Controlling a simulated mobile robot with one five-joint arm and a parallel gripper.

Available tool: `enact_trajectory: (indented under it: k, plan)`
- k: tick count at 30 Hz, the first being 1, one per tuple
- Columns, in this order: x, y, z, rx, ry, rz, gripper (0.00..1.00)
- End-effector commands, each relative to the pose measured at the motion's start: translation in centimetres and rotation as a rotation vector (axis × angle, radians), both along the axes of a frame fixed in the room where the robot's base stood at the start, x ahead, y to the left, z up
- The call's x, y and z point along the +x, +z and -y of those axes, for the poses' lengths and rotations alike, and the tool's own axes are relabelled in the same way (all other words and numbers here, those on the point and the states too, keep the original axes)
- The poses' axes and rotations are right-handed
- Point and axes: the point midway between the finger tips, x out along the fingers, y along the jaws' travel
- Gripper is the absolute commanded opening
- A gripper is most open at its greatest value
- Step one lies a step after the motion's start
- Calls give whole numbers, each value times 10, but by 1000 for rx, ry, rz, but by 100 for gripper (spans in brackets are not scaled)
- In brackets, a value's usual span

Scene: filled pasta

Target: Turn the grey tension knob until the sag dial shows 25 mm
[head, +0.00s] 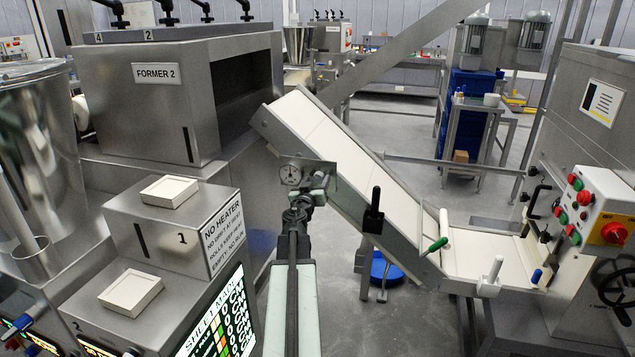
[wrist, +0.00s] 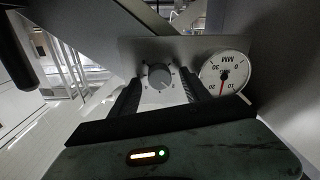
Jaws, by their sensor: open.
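The grey tension knob (wrist: 160,76) sits on a metal plate (wrist: 140,50) in the wrist view, with a pale mark on its face. The round white sag dial (wrist: 225,76) is right of it and appears upside down. Its red needle points between 10 and 20, roughly mid-way. My gripper (wrist: 160,95) is open, its dark fingers either side of the knob; contact cannot be told. In the head view, my gripper (head: 308,196) is at the plate beside the conveyor, just below and right of the dial (head: 291,174). The knob is not clearly visible there.
The sloping white conveyor (head: 340,140) runs down to the right behind the plate. A black handle (head: 373,212) stands on its near side rail. The Former 2 machine (head: 150,95) is left, and a control box (head: 597,208) with buttons is right.

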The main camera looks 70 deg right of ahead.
Motion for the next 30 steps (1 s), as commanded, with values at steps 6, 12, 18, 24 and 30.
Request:
enact_trajectory:
  k: [6,12,18,24,30]
  plan:
    - [0,0,7,0,0,0,55]
    - [0,0,7,0,0,0,19]
    - [-2,0,9,0,-3,-2,0]
    - [-3,0,8,-2,-4,-39,0]
    - [-3,1,7,-8,-4,-150,0]
